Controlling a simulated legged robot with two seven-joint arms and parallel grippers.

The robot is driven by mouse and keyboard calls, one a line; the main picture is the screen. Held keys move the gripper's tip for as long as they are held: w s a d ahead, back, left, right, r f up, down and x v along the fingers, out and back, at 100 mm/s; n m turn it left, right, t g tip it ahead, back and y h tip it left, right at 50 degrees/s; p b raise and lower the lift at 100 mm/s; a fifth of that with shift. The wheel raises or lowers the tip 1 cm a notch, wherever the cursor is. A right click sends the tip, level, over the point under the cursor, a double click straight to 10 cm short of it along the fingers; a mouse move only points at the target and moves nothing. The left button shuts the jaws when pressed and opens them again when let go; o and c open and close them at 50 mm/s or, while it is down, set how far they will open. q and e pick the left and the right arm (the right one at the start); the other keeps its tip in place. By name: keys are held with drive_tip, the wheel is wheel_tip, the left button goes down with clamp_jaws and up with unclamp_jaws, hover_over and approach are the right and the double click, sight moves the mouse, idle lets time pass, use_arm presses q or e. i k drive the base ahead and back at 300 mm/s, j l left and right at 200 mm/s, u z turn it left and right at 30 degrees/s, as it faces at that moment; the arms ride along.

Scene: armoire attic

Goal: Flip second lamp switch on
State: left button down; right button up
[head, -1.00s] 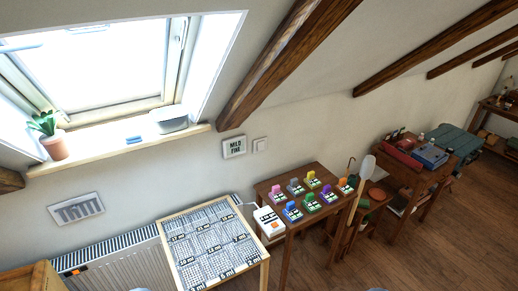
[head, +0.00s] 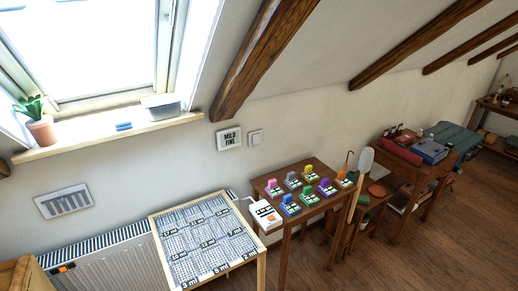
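A white box with dark markings (head: 265,215) is at the table's left edge. I cannot tell which of these is the second lamp switch, nor any switch's position. Neither of my grippers is in view.
A grid-patterned board table (head: 262,270) stands left of the wooden table (head: 312,163), before a radiator (head: 110,270). A pale paddle-like tool (head: 366,160) stands at its right. A potted plant (head: 41,131) is on the windowsill. Floor at lower right (head: 420,260) is clear.

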sight(256, 138)
drive_tip(key=i+l, duration=0.25)
drive_tip(key=l, duration=0.15)
drive_tip(key=i+l+u, duration=0.15)
drive_tip(key=l, duration=0.25)
drive_tip(key=i+l, duration=0.35)
drive_tip(key=i+l+u, duration=0.15)
drive_tip(key=l, duration=0.3)
drive_tip(key=i+l, duration=0.3)
drive_tip(key=l, duration=0.15)
drive_tip(key=i+l+u, duration=0.15)
drive_tip(key=l, duration=0.3)
drive_tip(key=i+l, duration=0.25)
drive_tip(key=l, duration=0.2)
drive_tip(key=i+l+u, duration=0.15)
drive_tip(key=l, duration=0.3)
